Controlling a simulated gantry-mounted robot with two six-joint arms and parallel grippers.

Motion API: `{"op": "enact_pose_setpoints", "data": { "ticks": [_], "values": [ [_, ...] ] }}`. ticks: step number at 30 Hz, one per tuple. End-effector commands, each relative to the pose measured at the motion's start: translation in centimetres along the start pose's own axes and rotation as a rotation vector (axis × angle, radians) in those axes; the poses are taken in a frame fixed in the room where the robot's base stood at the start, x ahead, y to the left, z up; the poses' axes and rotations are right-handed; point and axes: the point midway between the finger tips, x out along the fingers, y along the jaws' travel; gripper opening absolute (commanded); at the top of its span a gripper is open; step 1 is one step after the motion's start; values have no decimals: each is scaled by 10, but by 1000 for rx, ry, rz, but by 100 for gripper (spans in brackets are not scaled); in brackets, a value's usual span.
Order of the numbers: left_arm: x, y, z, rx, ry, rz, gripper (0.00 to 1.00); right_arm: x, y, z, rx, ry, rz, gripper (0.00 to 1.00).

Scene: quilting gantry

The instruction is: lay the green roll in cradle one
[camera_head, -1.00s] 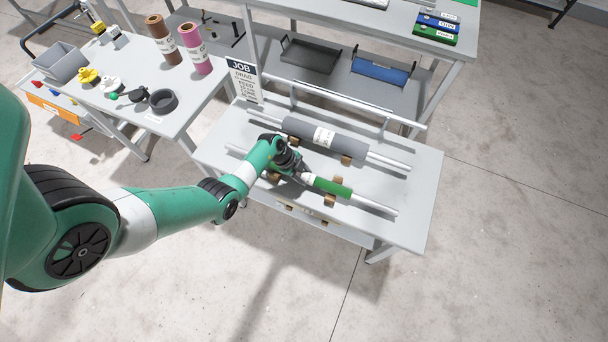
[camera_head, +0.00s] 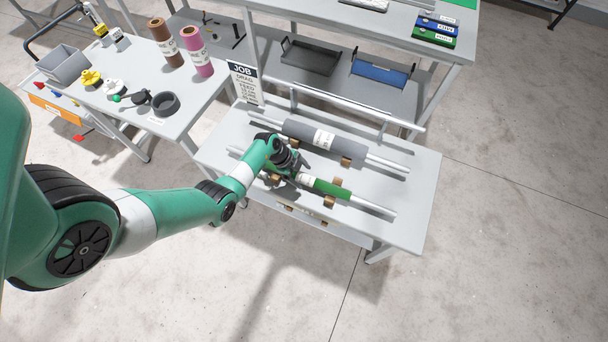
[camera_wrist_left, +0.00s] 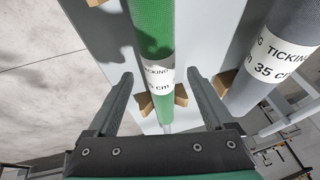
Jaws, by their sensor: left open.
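The green roll (camera_head: 330,187), on a pale metal rod with a white label, lies in the front row of wooden cradle blocks (camera_head: 329,201) on the grey table. It also fills the top middle of the left wrist view (camera_wrist_left: 152,30), with a wooden block (camera_wrist_left: 180,95) beside it. My left gripper (camera_head: 292,170) is just above the roll's labelled left end. In the left wrist view its open fingers (camera_wrist_left: 163,88) stand apart on both sides of the roll, with gaps. The arm hides the roll's left end in the head view. My right gripper is out of view.
A grey roll (camera_head: 342,144) lies parallel just behind, on its own blocks. A rail (camera_head: 360,112) and a JOB sign (camera_head: 243,82) stand at the table's back. A side table at left holds brown (camera_head: 162,42) and pink (camera_head: 196,52) rolls. The table's right end is clear.

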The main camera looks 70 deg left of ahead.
Motion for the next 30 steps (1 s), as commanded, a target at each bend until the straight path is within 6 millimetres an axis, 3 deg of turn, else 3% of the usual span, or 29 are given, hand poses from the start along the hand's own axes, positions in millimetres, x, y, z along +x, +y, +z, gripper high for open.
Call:
{"op": "enact_pose_setpoints", "data": {
  "ticks": [1,6,12,30],
  "values": [
    [-20,-2,-3,-1,-1,-3,86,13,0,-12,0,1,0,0],
    [-62,-2,-3,-2,-1,-3,86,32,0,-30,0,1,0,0],
    [-91,-1,-2,-1,0,-2,86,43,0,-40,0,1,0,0],
    [-94,0,-1,0,0,-1,86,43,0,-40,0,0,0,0]
  ]
}}
